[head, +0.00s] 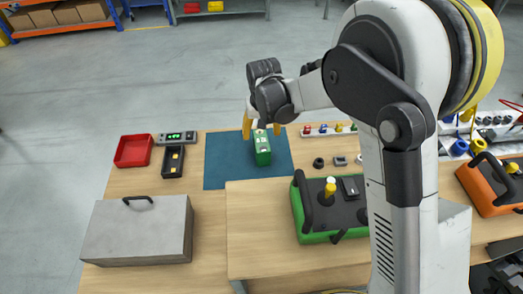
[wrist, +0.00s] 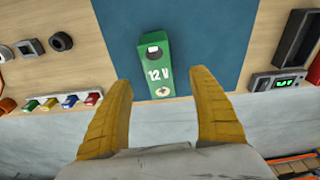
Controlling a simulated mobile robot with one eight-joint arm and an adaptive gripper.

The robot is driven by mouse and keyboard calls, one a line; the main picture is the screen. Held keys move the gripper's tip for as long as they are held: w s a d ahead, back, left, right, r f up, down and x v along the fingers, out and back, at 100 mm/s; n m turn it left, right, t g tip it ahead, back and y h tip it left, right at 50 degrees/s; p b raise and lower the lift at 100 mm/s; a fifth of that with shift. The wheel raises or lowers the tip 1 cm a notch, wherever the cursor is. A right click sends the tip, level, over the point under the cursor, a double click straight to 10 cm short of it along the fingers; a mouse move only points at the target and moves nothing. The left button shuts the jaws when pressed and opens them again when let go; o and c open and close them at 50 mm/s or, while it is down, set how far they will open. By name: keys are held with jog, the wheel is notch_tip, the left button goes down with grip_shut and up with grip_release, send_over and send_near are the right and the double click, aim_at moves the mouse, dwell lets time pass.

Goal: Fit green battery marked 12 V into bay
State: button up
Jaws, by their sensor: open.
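The green battery (head: 262,150) stands on a blue mat (head: 225,165). It also shows in the wrist view (wrist: 157,65), with a white "12 V" mark and a dark handle-like opening. My gripper (head: 261,132) is above the battery, its yellow fingers open. In the wrist view the fingers of my gripper (wrist: 161,80) are spread to either side of the battery's near end, with nothing held. A green and black machine (head: 307,231) with a yellow-topped post and a dark rectangular recess (head: 350,187) stands to the right. I cannot tell whether that recess is the bay.
A red tray (head: 133,151), a black tray (head: 173,162) and a green-lit display box (head: 176,137) stand left of the mat. A grey metal case (head: 138,230) is at front left. An orange machine (head: 485,190) stands far right. Small dark parts (head: 340,161) lie right of the mat.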

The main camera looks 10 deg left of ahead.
aim_at(262, 141)
jog(key=f+b, duration=0.1)
jog(key=f, duration=0.1)
jog(key=w+f, duration=0.1)
jog(key=f, duration=0.2)
jog(key=f+b, duration=0.1)
jog(key=f, duration=0.2)
jog(key=shift+w+a+b, duration=0.1)
jog(key=shift+w+b, duration=0.15)
jog(key=shift+b, duration=0.05)
jog(key=shift+r, duration=0.15)
jog(key=c, duration=1.5)
